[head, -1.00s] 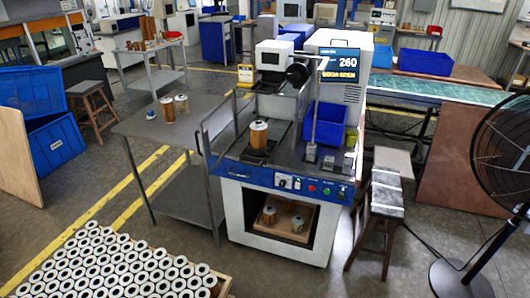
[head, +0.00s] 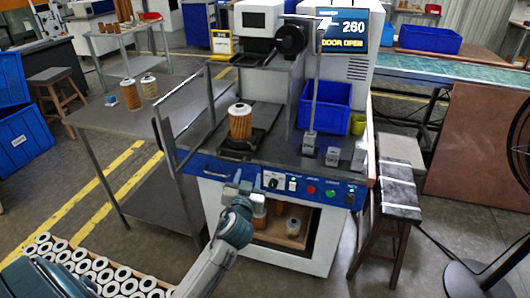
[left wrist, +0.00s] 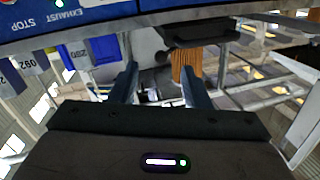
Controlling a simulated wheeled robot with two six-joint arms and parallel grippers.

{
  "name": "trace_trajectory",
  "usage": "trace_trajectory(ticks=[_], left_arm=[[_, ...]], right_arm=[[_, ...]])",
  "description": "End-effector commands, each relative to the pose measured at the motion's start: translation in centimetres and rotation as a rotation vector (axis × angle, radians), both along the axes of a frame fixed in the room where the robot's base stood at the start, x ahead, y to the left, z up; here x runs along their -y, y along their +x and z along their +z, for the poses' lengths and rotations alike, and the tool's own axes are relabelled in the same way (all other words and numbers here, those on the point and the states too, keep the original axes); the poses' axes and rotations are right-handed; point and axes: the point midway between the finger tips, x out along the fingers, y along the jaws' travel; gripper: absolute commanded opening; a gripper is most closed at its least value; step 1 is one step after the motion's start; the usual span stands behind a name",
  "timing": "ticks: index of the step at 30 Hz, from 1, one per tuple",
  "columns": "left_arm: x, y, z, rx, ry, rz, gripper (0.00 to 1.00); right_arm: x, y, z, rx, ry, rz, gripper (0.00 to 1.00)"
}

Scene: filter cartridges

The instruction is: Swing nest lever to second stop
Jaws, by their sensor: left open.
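An orange filter cartridge (head: 240,124) with a white top stands upright on the black nest (head: 262,138) on the machine's deck. A dark bar at the nest's front edge (head: 232,157) may be the nest lever; I cannot tell its stops. My left gripper (head: 245,188) is in front of the machine's blue control panel, below the nest and apart from it. In the left wrist view, where the scene appears upside down, the gripper (left wrist: 160,85) has its fingers spread with nothing held. An orange cartridge (left wrist: 187,66) and dark nest parts (left wrist: 200,35) show beyond the fingers. My right gripper is out of view.
The machine's hinged door (head: 184,118) stands open at the left; the screen (head: 343,36) reads "260" and "DOOR OPEN". A blue bin (head: 325,106) and small grey blocks (head: 332,157) are right of the nest. A steel side table (head: 125,118) holds more cartridges.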

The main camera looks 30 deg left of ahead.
Motion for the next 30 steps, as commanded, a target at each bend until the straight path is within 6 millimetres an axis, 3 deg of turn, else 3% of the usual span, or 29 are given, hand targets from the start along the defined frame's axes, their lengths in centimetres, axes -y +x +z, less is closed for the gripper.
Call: trace_trajectory(ticks=[5,21,30], left_arm=[[-0.2,0.2,2.0,0.045,0.002,0.009,0.43],[-4.0,8.4,1.9,0.041,0.002,0.008,0.43],[-4.5,9.5,1.7,0.040,0.001,0.008,0.43]], right_arm=[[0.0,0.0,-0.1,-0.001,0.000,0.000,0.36],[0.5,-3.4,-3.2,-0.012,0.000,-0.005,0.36],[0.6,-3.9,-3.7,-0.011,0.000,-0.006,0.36]])
